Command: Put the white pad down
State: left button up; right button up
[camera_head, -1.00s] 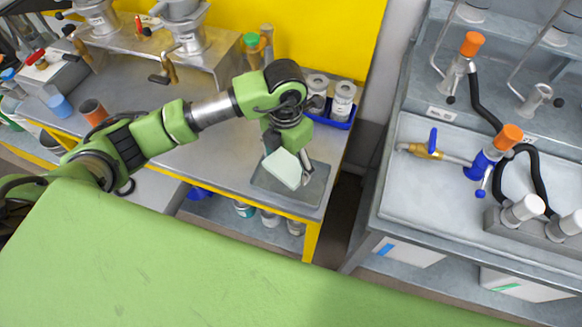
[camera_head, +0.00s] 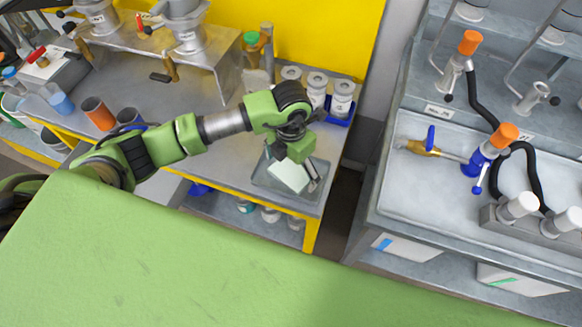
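The white pad (camera_head: 288,177) is over the grey tray (camera_head: 262,185) at the front right corner of the left bench, below my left gripper (camera_head: 291,170). The pad looks about level with the tray floor, but I cannot tell whether it rests on it. The gripper points down, with one finger visible at the pad's right side; the wrist hides much of the other finger and the pad's far edge. Whether the fingers still press on the pad is not clear. My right gripper is not in view.
White jars in a blue holder (camera_head: 338,120) stand just behind the tray. A green-capped bottle (camera_head: 251,50) and metal drum stands are further back. Orange and blue cups (camera_head: 97,113) are at left. A gap separates this bench from the grey bench (camera_head: 400,222) at right.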

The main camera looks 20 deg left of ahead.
aim_at(291, 172)
pick_arm(q)
jog(key=shift+r, duration=0.15)
notch_tip(291, 172, up, 12)
jog(key=b, duration=0.2)
dwell(0.4)
